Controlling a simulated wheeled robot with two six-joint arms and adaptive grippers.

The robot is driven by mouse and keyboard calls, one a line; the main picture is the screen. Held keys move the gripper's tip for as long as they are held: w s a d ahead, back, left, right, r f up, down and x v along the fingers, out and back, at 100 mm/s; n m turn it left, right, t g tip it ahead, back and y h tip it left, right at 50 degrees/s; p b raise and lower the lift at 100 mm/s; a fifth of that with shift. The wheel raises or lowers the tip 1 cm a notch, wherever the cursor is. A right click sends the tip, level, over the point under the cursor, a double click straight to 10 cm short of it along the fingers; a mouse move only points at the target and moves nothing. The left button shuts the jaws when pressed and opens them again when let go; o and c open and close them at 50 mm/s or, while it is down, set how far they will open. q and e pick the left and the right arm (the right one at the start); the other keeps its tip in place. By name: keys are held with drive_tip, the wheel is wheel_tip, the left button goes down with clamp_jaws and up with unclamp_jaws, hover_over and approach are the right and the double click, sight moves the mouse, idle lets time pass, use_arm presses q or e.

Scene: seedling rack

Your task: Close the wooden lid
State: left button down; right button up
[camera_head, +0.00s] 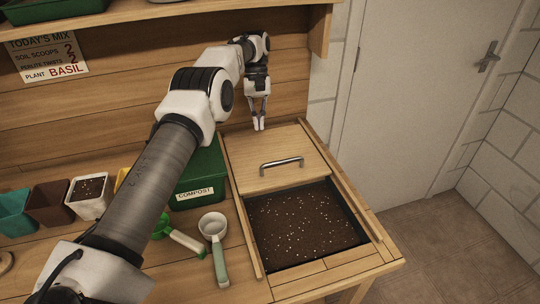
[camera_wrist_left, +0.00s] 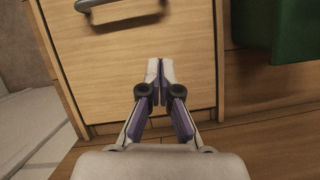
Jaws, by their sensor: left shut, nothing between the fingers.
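The wooden lid (camera_head: 270,158) is a flat sliding board with a metal bar handle (camera_head: 281,162). It covers the back part of the soil bin, and the front part is open, showing dark soil with white specks (camera_head: 300,222). My left gripper (camera_head: 259,125) is shut and empty, pointing down at the lid's back edge. In the left wrist view the shut fingertips (camera_wrist_left: 159,68) show against the lid (camera_wrist_left: 150,45), near its back edge; I cannot tell if they touch it. The handle (camera_wrist_left: 100,3) is at the top of that view. My right gripper is not in view.
A green compost box (camera_head: 203,172) stands left of the bin. A green scoop (camera_head: 180,237) and a white scoop (camera_head: 215,243) lie on the bench in front of it. Several pots, including a white one with soil (camera_head: 90,207), stand at left. A shelf (camera_head: 319,30) overhangs the back.

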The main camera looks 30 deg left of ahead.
sight(261, 161)
use_arm(q)
drive_tip(key=shift+s+d+f, duration=0.25)
drive_tip(key=shift+s+f, duration=0.6)
drive_tip(key=shift+f, duration=0.2)
drive_tip(key=x, duration=0.3)
drive_tip(key=w+x, duration=0.1)
drive_tip(key=x, duration=0.1)
drive_tip(key=shift+s+f+p, duration=0.15)
drive_tip(key=shift+f+p, duration=0.2)
drive_tip(key=shift+f, duration=0.15)
drive_tip(key=s+d, duration=0.1)
drive_tip(key=s+d+p, duration=0.1)
drive_tip(key=s, duration=0.1)
drive_tip(key=shift+f, duration=0.2)
drive_tip(key=shift+s+d+f, duration=0.15)
drive_tip(key=shift+s+d, duration=0.15)
drive_tip(key=shift+d, duration=0.1)
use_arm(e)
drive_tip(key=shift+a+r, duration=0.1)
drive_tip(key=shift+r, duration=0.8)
